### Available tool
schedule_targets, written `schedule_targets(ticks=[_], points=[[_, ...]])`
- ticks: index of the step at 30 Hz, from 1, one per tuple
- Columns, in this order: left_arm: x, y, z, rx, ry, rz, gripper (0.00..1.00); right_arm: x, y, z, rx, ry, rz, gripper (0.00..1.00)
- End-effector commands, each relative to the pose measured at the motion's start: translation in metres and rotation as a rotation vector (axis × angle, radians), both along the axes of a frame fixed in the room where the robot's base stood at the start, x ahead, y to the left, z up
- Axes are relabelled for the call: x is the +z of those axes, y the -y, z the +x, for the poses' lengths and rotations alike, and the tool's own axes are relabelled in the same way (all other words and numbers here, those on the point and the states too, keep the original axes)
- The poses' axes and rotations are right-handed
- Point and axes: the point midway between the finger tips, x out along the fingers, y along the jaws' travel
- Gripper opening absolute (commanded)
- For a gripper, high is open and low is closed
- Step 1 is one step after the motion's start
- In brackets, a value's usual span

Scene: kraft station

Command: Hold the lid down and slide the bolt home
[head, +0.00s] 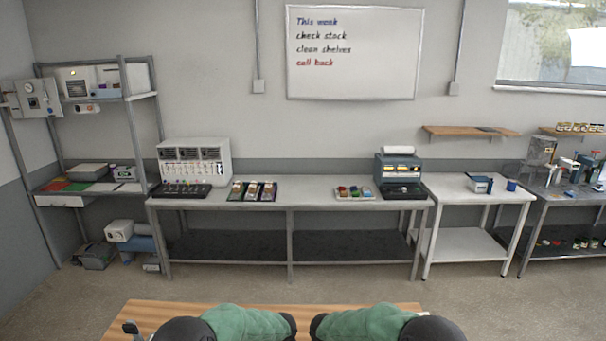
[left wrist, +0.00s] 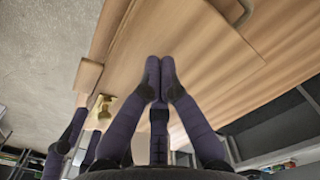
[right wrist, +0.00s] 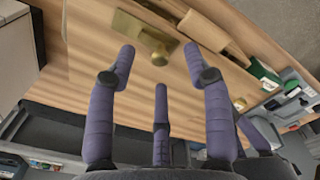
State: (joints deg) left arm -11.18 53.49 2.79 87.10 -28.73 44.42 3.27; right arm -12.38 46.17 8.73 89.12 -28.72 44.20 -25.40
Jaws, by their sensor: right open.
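A pale wooden panel (left wrist: 205,55), seemingly the lid, fills much of the left wrist view. My left gripper (left wrist: 159,62) has its fingertips together over this wood; I cannot tell whether they touch it. A brass fitting with a round knob (right wrist: 152,40), seemingly the bolt, lies on the wood in the right wrist view. My right gripper (right wrist: 160,55) is open and empty, its fingertips spread on either side just short of the fitting. A small brass piece (left wrist: 103,107) also shows in the left wrist view. The head view shows neither lid, bolt nor gripper.
A small wooden block (left wrist: 88,75) sits by the wood's edge. A wooden strip (right wrist: 215,38) runs beyond the brass fitting. In the head view, a wooden tabletop (head: 160,313) is in front of me, with a long grey bench (head: 310,204) farther away across open floor.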

Motion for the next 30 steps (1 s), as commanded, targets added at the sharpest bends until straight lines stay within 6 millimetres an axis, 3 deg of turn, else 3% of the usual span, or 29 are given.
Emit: schedule_targets(ticks=[30], points=[[-0.018, 0.0, 0.0, 0.001, 0.0, 0.0, 0.0, 0.0, 0.0, 0.0, 0.0, 0.0, 0.0, 0.51]])
